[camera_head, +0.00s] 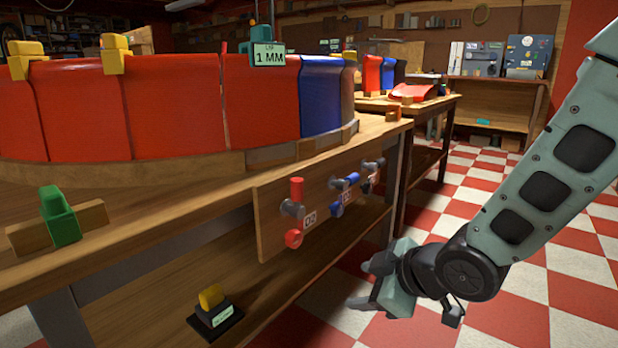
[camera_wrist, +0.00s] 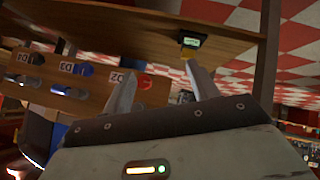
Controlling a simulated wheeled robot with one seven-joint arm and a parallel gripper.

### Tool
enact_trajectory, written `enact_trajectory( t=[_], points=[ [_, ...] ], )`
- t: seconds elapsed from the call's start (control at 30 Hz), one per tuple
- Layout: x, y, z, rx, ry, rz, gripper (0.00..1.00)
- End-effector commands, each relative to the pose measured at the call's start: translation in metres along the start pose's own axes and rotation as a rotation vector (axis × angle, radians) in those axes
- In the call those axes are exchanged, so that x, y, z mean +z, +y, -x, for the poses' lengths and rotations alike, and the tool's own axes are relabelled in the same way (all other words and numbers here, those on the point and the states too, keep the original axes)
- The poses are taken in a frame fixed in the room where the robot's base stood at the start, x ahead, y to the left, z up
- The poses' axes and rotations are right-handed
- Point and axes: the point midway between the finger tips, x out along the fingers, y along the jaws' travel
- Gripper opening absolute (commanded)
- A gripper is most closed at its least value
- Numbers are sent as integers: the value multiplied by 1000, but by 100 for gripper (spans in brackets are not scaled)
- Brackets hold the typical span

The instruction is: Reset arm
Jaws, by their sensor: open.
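My gripper (camera_head: 368,285) hangs low over the checkered floor, to the right of the workbench (camera_head: 385,133) and apart from it in the head view. In the wrist view, my gripper (camera_wrist: 160,85) shows two pale fingers spread apart with nothing between them. Beyond the fingers is the bench side with its wooden panel (camera_wrist: 105,85) of labelled handles. My arm comes down from the upper right of the head view and bends at a dark joint just above the gripper.
A large ring of red and blue segments (camera_head: 177,105) stands on the bench, with a "1 MM" tag (camera_head: 268,54). The panel carries red (camera_head: 296,190) and blue handles (camera_head: 345,182). A yellow-topped block (camera_head: 213,308) sits on the lower shelf. Checkered floor (camera_head: 560,290) is clear at right.

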Motion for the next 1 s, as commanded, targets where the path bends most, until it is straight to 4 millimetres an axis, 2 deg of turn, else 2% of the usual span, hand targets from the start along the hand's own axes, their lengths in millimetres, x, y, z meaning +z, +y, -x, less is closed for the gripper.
enact_trajectory(
  t=[0.03,0.3,0.6,0.87,1.0],
  points=[
    [-6,-8,18,-23,-63,-47,59],
    [5,-76,106,-154,-453,-336,59],
    [13,-139,199,-244,-780,-530,59],
    [-27,-113,239,-243,-779,-531,59],
    [-52,-98,266,-243,-778,-530,59]
  ],
)
